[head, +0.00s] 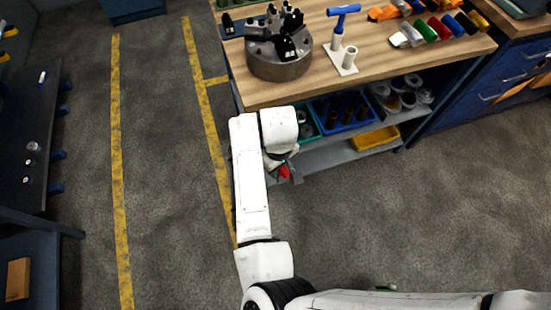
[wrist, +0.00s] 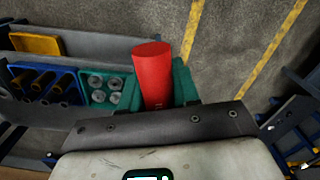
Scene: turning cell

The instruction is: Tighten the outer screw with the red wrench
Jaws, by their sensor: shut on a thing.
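My gripper (head: 288,173) is low in front of the workbench, beside its lower shelf and below the worktop. In the wrist view it is shut on a red cylindrical handle (wrist: 152,75), which stands between its green fingers. I take this as the red wrench; only a small red part (head: 284,172) shows in the head view, and its working end is hidden. A round grey chuck (head: 280,64) with several black jaws sits on the worktop, up and left of the bench's middle. The outer screw cannot be made out.
On the worktop (head: 375,62), a blue T-handle (head: 344,10) stands in a white holder (head: 343,62), with several coloured cylinders on the right. The shelf below holds a blue bin (head: 345,125) and a yellow bin (head: 375,139). Floor left of the bench is clear, with yellow lines.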

